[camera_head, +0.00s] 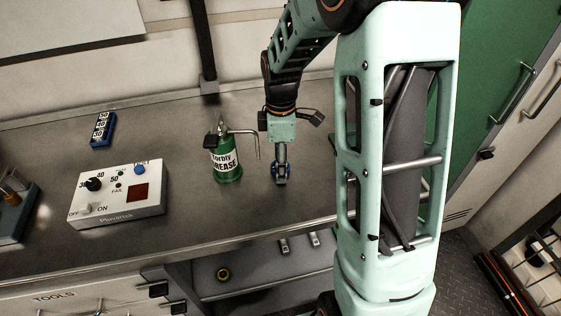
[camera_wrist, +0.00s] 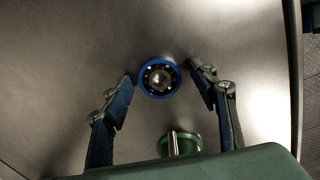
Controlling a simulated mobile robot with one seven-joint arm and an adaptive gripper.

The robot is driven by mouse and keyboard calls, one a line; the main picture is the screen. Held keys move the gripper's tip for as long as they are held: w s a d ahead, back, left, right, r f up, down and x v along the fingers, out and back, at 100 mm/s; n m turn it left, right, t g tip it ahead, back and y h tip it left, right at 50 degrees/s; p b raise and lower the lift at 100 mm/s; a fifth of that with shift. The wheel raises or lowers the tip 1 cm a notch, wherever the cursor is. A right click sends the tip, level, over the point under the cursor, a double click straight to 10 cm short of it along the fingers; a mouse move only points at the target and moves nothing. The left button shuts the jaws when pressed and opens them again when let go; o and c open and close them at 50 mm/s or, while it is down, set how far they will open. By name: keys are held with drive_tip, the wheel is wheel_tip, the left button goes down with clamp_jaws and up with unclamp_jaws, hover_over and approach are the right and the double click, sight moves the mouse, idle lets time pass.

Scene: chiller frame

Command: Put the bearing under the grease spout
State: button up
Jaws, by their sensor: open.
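The bearing is a blue ring with a metal centre. In the wrist view the bearing (camera_wrist: 160,78) lies on the metal bench top, between and just beyond my fingertips. In the head view, blue shows at my fingertips, and my fingers partly cover it. My gripper (camera_head: 281,178) points down over the bench and is open; its two fingers (camera_wrist: 165,82) stand apart on either side of the bearing. The green grease can (camera_head: 225,163) stands upright to the left of my gripper. Its grease spout (camera_head: 257,146) reaches right and bends down, close to my gripper.
A white control box (camera_head: 118,195) with knobs stands at the left, with a small blue device (camera_head: 103,129) behind it. Bare bench lies between the control box and can.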

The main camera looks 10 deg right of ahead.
wheel_tip(320, 180, up, 12)
drive_tip(key=shift+r, duration=0.15)
idle(0.6)
